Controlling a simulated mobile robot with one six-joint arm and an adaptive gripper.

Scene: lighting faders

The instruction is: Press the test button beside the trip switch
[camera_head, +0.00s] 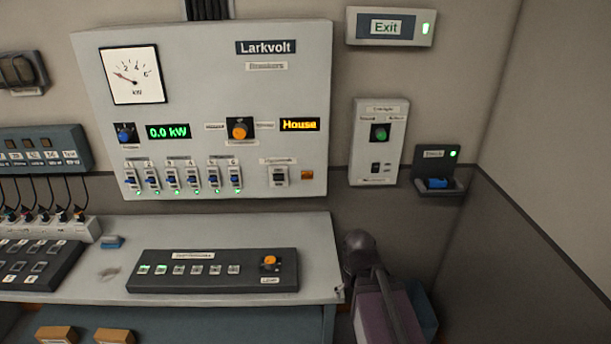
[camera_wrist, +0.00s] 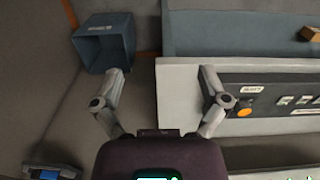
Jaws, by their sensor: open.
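The trip switch (camera_head: 279,176) is a small dark switch on a pale plate at the lower right of the grey Larkvolt panel. Neither shows clearly in the wrist view. My gripper (camera_wrist: 161,73) is open and empty, its two fingers spread wide near the end of the grey desk. In the head view my arm stands right of the desk, below and right of the panel, and largely hides the gripper. The gripper is well apart from the button.
The desk (camera_head: 225,225) carries a black fader console (camera_head: 213,284) with an orange knob. A small switch box (camera_head: 378,140) and a dark holder with a blue item (camera_head: 437,183) hang right of the panel. A blue-grey bin (camera_wrist: 104,45) stands on the floor beside the desk.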

